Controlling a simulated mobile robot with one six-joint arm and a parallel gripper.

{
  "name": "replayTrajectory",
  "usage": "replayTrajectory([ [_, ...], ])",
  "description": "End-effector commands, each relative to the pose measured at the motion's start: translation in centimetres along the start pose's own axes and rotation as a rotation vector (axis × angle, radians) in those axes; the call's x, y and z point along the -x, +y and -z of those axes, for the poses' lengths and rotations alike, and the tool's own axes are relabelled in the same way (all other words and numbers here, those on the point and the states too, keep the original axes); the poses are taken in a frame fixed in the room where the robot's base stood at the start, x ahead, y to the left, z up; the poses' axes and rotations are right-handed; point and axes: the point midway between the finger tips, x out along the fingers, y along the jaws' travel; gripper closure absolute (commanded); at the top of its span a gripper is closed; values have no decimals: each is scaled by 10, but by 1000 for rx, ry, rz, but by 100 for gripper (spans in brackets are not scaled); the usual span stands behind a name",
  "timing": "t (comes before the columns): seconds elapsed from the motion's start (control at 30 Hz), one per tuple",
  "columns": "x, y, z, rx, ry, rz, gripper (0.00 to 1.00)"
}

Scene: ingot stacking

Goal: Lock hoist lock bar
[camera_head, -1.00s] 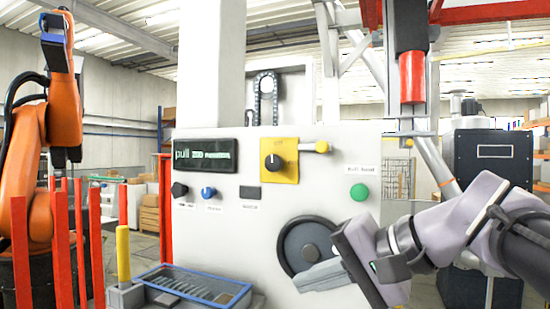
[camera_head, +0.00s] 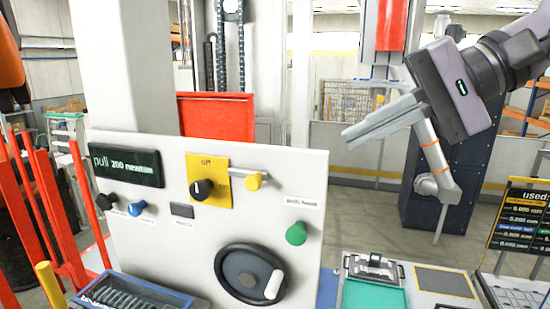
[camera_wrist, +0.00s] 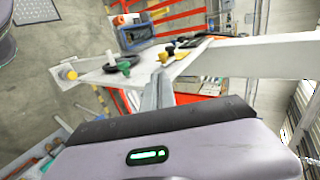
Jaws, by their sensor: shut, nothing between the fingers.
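The white control panel (camera_head: 180,240) fills the lower left of the head view. A short grey bar with a yellow end (camera_head: 255,181) sticks out beside the yellow rotary switch plate (camera_head: 218,173); I cannot tell if it is the lock bar. My gripper (camera_head: 352,136) is shut and empty, its grey fingers pointing left, in the air to the upper right of the panel. In the wrist view, the shut fingers (camera_wrist: 157,92) appear in front of the panel's edge.
The panel carries a dark handwheel (camera_head: 249,276) and a green button (camera_head: 296,233). A red plate (camera_head: 216,115) and chains stand behind it. Red posts (camera_head: 90,190) stand at the left. A bench with a green tray (camera_head: 373,296) and a black price board (camera_head: 520,230) are at the right.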

Motion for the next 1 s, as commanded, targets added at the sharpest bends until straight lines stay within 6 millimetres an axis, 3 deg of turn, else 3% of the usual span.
replayTrajectory([
  [0.17,-15,1,-1,3,-4,-1,100],
  [0.5,-88,0,-1,2,-5,0,100],
  [0.7,-122,-8,-1,1,-4,1,100],
  [1.0,-139,-11,0,-1,-1,0,100],
])
